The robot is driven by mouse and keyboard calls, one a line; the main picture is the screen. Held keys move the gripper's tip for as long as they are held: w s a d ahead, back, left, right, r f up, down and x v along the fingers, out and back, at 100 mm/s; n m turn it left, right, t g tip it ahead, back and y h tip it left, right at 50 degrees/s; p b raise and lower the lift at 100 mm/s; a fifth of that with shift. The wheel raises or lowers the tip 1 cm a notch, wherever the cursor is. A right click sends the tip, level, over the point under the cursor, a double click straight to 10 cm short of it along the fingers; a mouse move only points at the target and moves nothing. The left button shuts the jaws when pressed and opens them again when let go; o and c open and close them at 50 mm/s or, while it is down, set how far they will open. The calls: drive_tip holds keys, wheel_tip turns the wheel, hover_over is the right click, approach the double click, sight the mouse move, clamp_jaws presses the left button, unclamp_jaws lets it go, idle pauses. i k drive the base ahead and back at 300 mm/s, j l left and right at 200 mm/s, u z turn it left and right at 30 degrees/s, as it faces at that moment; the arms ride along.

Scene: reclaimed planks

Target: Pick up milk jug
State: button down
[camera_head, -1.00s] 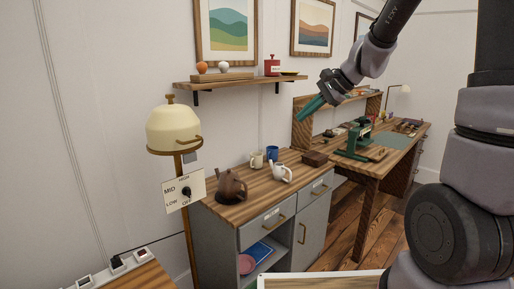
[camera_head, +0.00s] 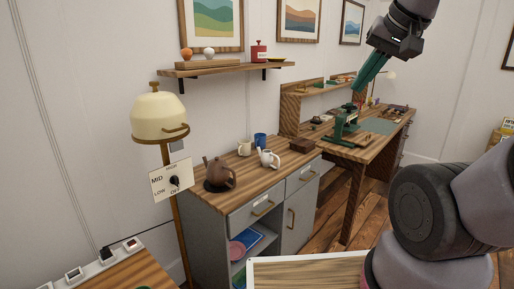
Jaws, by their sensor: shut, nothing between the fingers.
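A small white jug (camera_head: 268,159), which looks like the milk jug, stands upright on the wooden top of the grey cabinet (camera_head: 238,180). A blue mug (camera_head: 260,140) is behind it and a cream mug (camera_head: 244,148) to its left. A brown teapot (camera_head: 220,173) stands farther left on a dark round base. My gripper (camera_head: 358,89), with green fingers, is shut and empty. It is raised at the upper right, well apart from the jug, with its fingers pointing down and left.
A brown wooden box (camera_head: 302,145) sits right of the jug. A shelf (camera_head: 225,69) hangs above the cabinet. A workbench (camera_head: 375,148) with a green device (camera_head: 345,124) stands at the right. A white-edged board (camera_head: 310,260) is in front.

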sight(267, 156)
drive_tip(key=u, duration=1.65)
drive_tip(key=k+l+u, duration=0.3)
drive_tip(key=l, duration=0.35)
drive_tip(key=k+l+u, duration=0.25)
drive_tip(key=k+l, duration=0.15)
drive_tip(key=l, duration=0.25)
drive_tip(key=k+l+u, duration=0.3)
drive_tip(key=z, duration=0.4)
drive_tip(key=l+z, duration=0.1)
drive_tip(key=z, duration=0.25)
drive_tip(key=l+z, duration=0.1)
drive_tip(key=z, duration=0.7)
drive_tip(key=i+z, duration=0.2)
drive_tip(key=i+l, duration=0.05)
